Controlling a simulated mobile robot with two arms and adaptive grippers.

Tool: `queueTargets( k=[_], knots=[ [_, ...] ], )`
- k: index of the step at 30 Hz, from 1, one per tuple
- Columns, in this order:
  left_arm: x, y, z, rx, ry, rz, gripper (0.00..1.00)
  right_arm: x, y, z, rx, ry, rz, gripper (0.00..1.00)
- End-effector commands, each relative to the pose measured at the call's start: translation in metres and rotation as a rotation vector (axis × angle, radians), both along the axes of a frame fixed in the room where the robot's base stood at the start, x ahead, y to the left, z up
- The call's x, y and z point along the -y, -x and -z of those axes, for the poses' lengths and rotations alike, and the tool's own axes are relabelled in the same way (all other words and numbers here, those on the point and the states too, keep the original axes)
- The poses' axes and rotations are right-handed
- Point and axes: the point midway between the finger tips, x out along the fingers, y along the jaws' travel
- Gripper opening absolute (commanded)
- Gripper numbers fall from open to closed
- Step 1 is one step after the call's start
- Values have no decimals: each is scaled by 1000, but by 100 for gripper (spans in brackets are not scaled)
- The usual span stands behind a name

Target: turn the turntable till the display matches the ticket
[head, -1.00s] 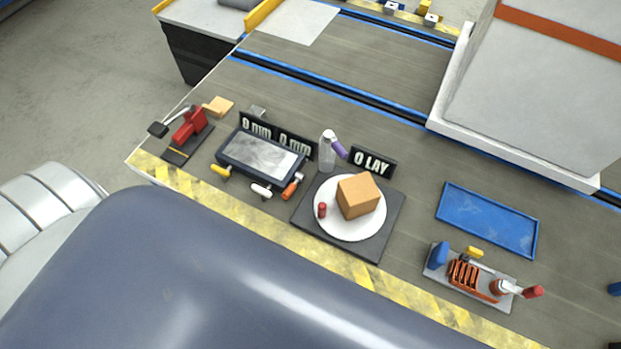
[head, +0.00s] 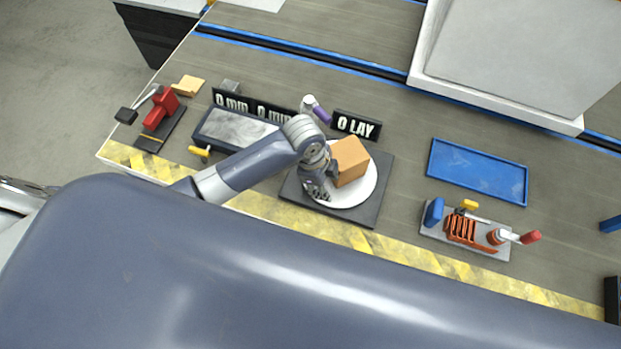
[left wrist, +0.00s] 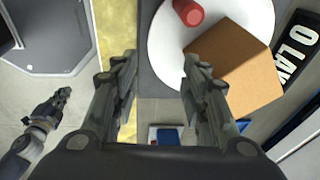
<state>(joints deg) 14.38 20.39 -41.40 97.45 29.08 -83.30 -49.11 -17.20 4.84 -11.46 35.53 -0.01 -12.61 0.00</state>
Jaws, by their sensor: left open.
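The round white turntable (head: 352,196) sits on a dark square base (head: 376,208) and bears a brown box (head: 350,157). A red peg (left wrist: 188,12) stands near its rim in the left wrist view; my arm hides it in the head view. Behind the turntable a black display (head: 356,125) reads "0 LAY"; part of it shows in the left wrist view (left wrist: 297,48). I cannot make out a ticket. My left gripper (head: 318,192) is open and empty over the turntable's left edge. My right gripper (left wrist: 62,97) appears small at the left wrist view's lower left, its jaws unclear.
Left of the turntable are a grey-topped tray (head: 232,130), two "0 mm" displays and a red clamp tool (head: 160,110). A blue tray (head: 478,172) and a small tool rack (head: 466,232) lie to the right. A white-grey block (head: 510,65) stands behind.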

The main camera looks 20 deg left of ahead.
Motion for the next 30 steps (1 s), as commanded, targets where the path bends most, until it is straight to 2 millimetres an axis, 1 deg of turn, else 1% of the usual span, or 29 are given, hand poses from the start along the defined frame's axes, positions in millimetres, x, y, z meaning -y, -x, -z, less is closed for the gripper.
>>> queueTargets(
  k=[1,6,9,12,16,20,30],
  knots=[
    [-5,-10,-4,7,-34,85,41,0,0,3,0,0,0,0],
    [-24,-26,-14,-9,-127,336,41,0,0,7,0,0,1,0],
    [-36,-33,-20,-23,-171,444,41,0,0,9,0,0,1,0],
    [-45,-37,-24,-37,-200,512,41,-1,0,9,0,-1,1,0],
    [-49,-38,-23,-47,-211,548,41,-3,0,10,-1,-3,2,0],
    [-48,-37,-9,-50,-210,547,41,-6,0,10,-1,-7,3,0],
    [-49,-37,55,-49,-210,545,41,-8,0,15,0,-10,3,0]
  ],
)
